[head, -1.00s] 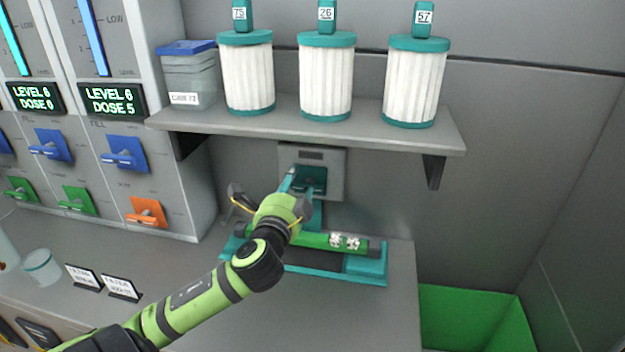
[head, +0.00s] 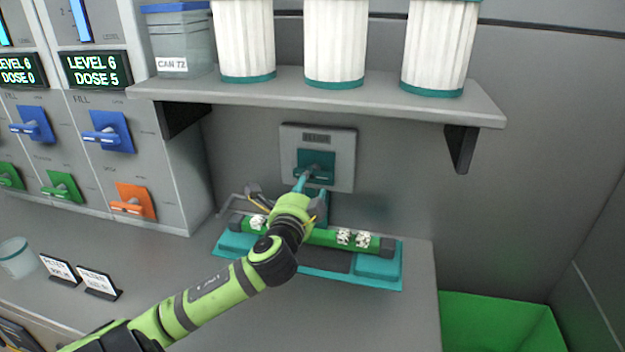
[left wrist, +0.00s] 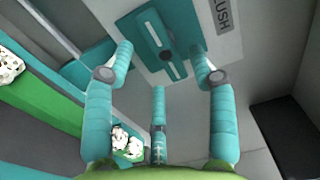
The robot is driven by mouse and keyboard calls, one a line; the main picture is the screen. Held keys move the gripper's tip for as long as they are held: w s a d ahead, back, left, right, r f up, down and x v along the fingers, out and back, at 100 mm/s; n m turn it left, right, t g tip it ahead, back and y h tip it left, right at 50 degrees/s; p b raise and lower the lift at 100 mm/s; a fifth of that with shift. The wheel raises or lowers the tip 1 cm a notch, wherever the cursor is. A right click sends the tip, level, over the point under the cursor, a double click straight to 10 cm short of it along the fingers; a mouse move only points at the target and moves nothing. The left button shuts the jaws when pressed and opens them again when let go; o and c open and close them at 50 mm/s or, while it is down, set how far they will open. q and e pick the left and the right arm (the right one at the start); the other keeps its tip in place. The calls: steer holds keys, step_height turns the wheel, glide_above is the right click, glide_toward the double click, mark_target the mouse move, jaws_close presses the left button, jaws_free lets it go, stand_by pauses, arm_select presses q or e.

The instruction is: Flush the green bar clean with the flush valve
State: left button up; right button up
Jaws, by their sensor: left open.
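The flush valve is a teal handle on a pale wall plate (head: 342,168), above the back of the counter. In the left wrist view the handle (left wrist: 160,42) shows close up beside the word FLUSH. My left gripper (head: 306,188) is in front of the valve's lower part. Its teal fingers (left wrist: 161,56) are spread open, one tip on each side of the handle; I cannot tell whether they touch it. The green bar (head: 326,237) lies level in a teal cradle below, with white speckled clumps on it (head: 352,238). My gripper hides part of the bar. My right gripper is not seen.
A grey shelf (head: 330,96) with white filter cartridges (head: 335,40) and a canister (head: 178,45) juts out above the valve. Dispensers with levers stand left (head: 110,130). A cup (head: 16,258) and label signs (head: 98,280) are on the counter. A green bin (head: 500,320) is at lower right.

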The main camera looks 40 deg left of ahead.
mark_target(312, 179)
arm_select(q)
steer(key=shift+x, duration=2.35)
jaws_close()
